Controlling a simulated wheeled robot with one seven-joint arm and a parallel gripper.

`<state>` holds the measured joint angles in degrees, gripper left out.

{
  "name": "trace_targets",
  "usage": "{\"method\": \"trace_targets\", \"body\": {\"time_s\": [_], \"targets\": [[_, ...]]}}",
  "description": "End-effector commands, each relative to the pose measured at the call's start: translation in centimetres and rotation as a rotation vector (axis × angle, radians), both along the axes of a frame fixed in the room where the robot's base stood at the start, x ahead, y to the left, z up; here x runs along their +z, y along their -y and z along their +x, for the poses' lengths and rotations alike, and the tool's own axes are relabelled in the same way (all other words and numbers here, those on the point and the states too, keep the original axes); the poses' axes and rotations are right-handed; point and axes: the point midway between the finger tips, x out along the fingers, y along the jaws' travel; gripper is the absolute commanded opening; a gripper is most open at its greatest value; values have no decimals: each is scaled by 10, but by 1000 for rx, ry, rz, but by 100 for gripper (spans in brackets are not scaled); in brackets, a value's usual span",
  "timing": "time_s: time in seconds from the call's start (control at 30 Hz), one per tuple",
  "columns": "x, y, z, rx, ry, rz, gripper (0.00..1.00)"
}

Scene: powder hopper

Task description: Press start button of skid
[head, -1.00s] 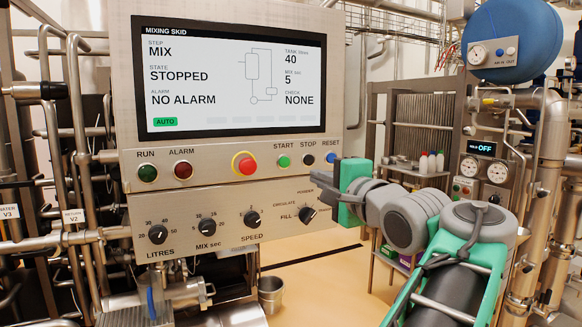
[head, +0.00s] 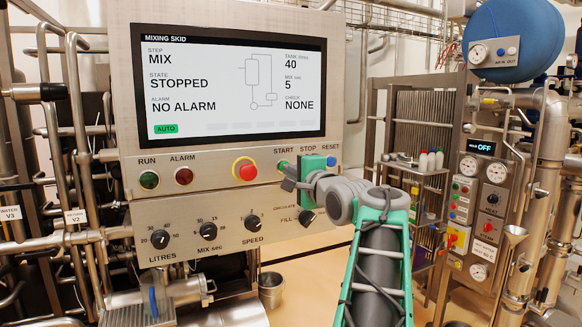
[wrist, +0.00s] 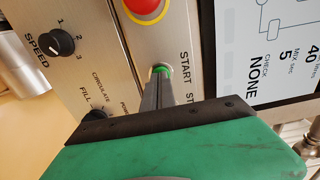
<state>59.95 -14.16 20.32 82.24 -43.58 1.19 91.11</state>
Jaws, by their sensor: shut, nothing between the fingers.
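The green START button (wrist: 161,69) is on the skid's front panel (head: 215,200), beneath the START label. In the head view most of it is hidden behind my fingers. My gripper (head: 286,171) is shut and empty, its dark fingers pointing at the panel. In the wrist view the fingertips (wrist: 160,80) overlap the near side of the button. I cannot tell whether they touch it or stop just short. The screen (head: 235,80) reads step MIX, state STOPPED, NO ALARM, tank 40 litres, mix 5 sec, check NONE, with a green AUTO tag.
The red emergency stop (head: 245,169) sits left of START. The STOP button is hidden behind my gripper; the blue RESET button (head: 331,161) shows to its right. Knobs for litres, mix sec, speed (head: 252,222) and fill/circulate/powder (head: 307,216) are below. RUN (head: 149,180) and ALARM (head: 184,176) lamps are left.

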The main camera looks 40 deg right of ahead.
Motion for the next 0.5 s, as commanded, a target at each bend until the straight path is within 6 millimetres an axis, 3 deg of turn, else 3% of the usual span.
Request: {"method": "trace_targets", "body": {"time_s": [0.33,0.5], "targets": [[0,1,2,0,0,0,0],[2,5,18,2,0,1,0]]}}
